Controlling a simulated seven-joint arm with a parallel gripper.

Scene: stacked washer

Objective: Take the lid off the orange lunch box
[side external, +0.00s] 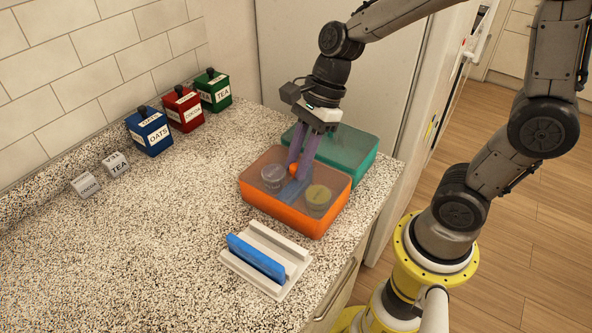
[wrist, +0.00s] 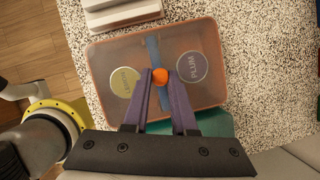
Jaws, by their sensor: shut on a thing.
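The orange lunch box (side external: 282,214) stands near the counter's right edge. Its see-through lid (side external: 330,177) appears to lie on top, level, with an orange knob (wrist: 160,76) at its middle. My gripper (side external: 297,168) points down over the box, its purple fingers shut on the knob. In the wrist view my gripper (wrist: 160,80) has one finger on each side of the knob. Through the lid I see a blue divider (wrist: 153,48), a round tub marked PLUM (wrist: 191,67) and a yellow-topped tub (wrist: 124,82).
A teal box (side external: 352,150) stands close behind the orange one. A white rack (side external: 288,243) holding a blue panel (side external: 256,256) is in front. Blue (side external: 150,133), red (side external: 184,110) and green (side external: 214,91) canisters line the wall near two small labelled blocks.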

